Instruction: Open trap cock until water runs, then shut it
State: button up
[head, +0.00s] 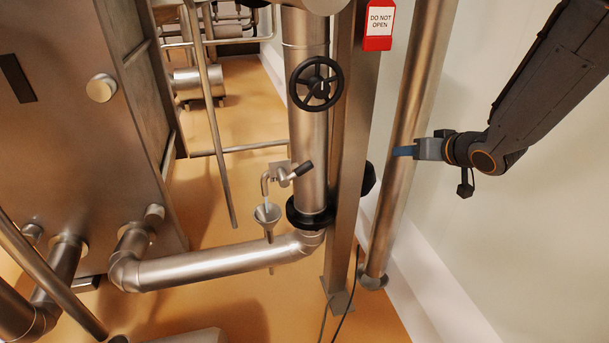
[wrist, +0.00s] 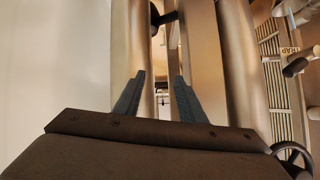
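The trap cock (head: 283,177) is a small metal valve on the left side of the upright pipe. Its black handle (head: 304,169) points up and to the right. Its bent spout (head: 265,185) hangs over a small funnel (head: 267,213). I make out no clear stream of water. In the wrist view, a black handle (wrist: 296,67) shows at the right edge beside a plate lettered "TRAP".
A black handwheel (head: 316,84) sits on the upright pipe above the cock. A red "DO NOT OPEN" tag (head: 379,26) hangs at the top. A steel post (head: 348,150) and a slanted pipe (head: 408,130) stand between my gripper and the cock.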

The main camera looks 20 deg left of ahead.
jog(key=a+f+n+y, duration=0.1)
jog(key=a+f+y, duration=0.15)
jog(key=a, duration=0.35)
jog(key=n+g+y+b, duration=0.3)
jog(key=n+g+y, duration=0.1)
jog(key=g+y, duration=0.5)
send_near(304, 169)
jog(key=w+a, duration=0.1)
jog(key=a, duration=0.9)
jog(key=shift+a+f, duration=0.2)
jog(key=shift+f, duration=0.2)
grip_shut()
